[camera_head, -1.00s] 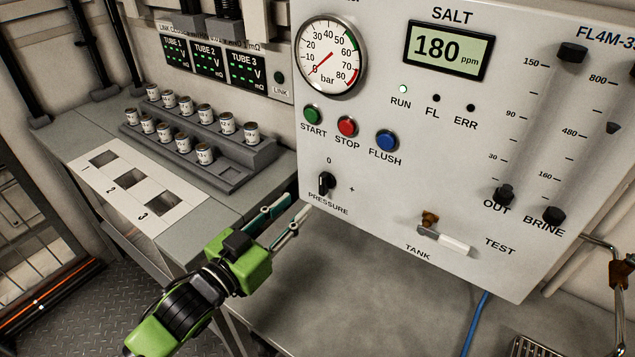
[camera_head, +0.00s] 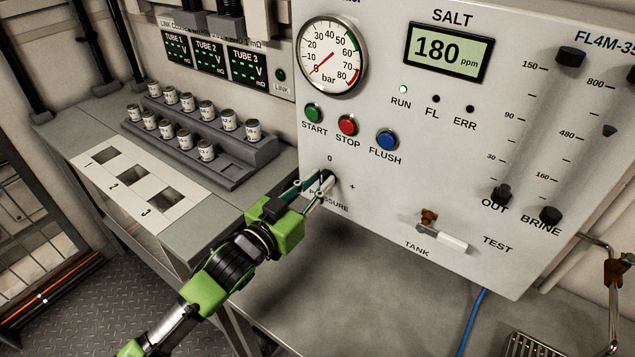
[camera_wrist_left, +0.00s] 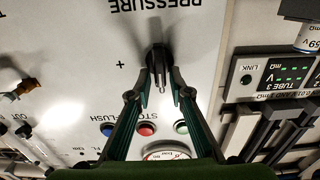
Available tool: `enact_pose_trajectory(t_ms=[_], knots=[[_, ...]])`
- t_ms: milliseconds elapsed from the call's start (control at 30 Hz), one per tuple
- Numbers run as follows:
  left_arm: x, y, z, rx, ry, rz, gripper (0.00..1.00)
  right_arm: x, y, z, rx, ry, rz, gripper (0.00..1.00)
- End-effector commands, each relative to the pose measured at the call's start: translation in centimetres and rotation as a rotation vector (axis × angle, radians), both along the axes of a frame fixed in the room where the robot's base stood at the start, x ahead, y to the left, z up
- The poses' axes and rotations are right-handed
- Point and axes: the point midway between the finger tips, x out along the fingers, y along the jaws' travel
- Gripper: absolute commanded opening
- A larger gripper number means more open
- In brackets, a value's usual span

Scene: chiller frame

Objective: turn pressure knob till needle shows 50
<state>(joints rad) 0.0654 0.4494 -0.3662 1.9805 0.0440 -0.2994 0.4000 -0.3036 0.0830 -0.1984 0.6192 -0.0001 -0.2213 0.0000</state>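The black pressure knob (camera_head: 327,178) sits on the white panel under the 0 mark, with a plus mark to its right. It also shows in the left wrist view (camera_wrist_left: 158,56), between the fingertips. My left gripper (camera_head: 318,186) is at the knob, one finger on each side. In the left wrist view my left gripper (camera_wrist_left: 160,92) has its fingers apart, with a gap visible beside the knob; contact cannot be made out. The round pressure gauge (camera_head: 331,57), marked in bar, has its red needle near 0. My right gripper is in neither view.
START (camera_head: 313,112), STOP (camera_head: 347,124) and FLUSH (camera_head: 387,139) buttons sit just above the knob. A tank lever (camera_head: 441,236) is at lower right. A rack of small cans (camera_head: 215,150) stands on the left bench.

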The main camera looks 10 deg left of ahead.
Motion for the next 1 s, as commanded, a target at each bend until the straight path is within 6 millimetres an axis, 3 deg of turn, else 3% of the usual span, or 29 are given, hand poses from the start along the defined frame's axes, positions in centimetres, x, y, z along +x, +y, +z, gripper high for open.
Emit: enact_pose_trajectory(t_ms=[567, 1000], knots=[[-0.1, -0.1, 0.1, 0.072, -0.028, 0.000, 0.00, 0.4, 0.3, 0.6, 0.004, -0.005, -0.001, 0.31], [-0.2, -0.6, 0.0, 0.408, -0.166, 0.000, 0.00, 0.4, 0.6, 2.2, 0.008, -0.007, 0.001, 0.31]])
